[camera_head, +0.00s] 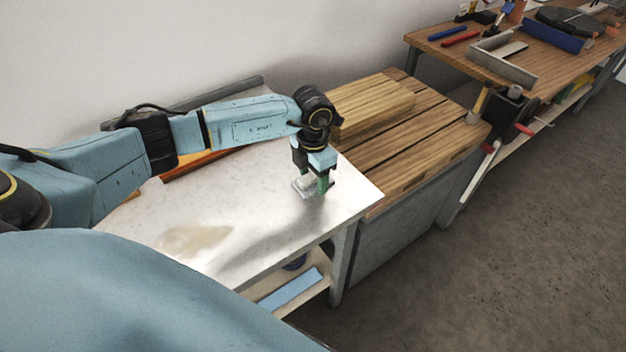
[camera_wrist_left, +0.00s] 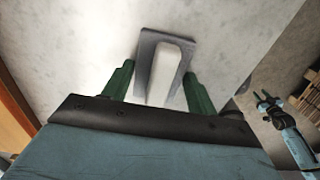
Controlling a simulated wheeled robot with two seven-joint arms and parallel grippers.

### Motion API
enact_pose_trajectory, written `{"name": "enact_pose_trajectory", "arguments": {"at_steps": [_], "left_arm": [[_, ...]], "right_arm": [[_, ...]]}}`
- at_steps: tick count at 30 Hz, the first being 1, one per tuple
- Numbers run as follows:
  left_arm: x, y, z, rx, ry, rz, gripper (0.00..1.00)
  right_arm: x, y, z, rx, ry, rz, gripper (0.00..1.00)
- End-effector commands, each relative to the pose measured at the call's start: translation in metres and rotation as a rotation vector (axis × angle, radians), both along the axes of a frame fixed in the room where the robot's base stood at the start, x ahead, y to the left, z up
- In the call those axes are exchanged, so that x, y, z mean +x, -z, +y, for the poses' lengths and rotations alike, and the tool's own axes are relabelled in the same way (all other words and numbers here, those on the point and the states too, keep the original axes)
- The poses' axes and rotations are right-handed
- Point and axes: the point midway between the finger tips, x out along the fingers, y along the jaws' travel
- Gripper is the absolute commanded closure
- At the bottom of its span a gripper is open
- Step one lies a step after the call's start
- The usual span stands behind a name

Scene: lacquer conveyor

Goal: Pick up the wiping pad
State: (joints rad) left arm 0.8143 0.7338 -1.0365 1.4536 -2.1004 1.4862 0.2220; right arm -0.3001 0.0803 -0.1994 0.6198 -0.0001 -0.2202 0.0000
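The wiping pad (camera_wrist_left: 146,51) is a grey flat piece with a raised white block on it, seen in the left wrist view. It lies on the pale worktop; in the head view the pad (camera_head: 301,188) is partly hidden by my left gripper. My left gripper (camera_head: 318,187) points down over it at the table's right end. In the left wrist view my left gripper's green fingers (camera_wrist_left: 160,80) stand apart, one on each side of the white block, with gaps visible. My right gripper (camera_wrist_left: 264,103) shows small in the left wrist view, its fingers apart and empty.
The pale worktop (camera_head: 262,222) has a tan smear (camera_head: 193,239) on its front left. A wooden block (camera_head: 370,103) sits on the slatted wooden bench (camera_head: 425,125) just beyond. A farther bench (camera_head: 535,62) holds tools. The worktop's middle is clear.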

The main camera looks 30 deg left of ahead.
Motion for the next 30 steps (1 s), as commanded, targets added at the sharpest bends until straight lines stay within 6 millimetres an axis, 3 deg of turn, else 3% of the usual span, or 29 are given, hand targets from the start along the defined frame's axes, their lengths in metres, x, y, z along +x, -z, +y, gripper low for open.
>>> {"name": "enact_pose_trajectory", "arguments": {"at_steps": [1, 6, 14, 30], "left_arm": [[0.000, 0.000, 0.000, 0.000, 0.000, 0.000, 0.49], [0.000, 0.000, 0.000, 0.000, 0.000, -0.001, 0.69], [0.001, -0.004, 0.000, -0.001, 0.000, -0.002, 0.69], [0.001, -0.093, 0.000, -0.001, 0.000, -0.002, 0.69]], "right_arm": [[0.000, 0.000, 0.000, 0.000, 0.000, 0.000, 0.64], [0.000, 0.000, 0.000, 0.000, 0.000, 0.000, 0.64], [0.000, 0.000, 0.000, 0.000, 0.000, 0.000, 0.64], [0.000, -0.002, 0.000, 0.000, -0.001, 0.000, 0.64]]}}
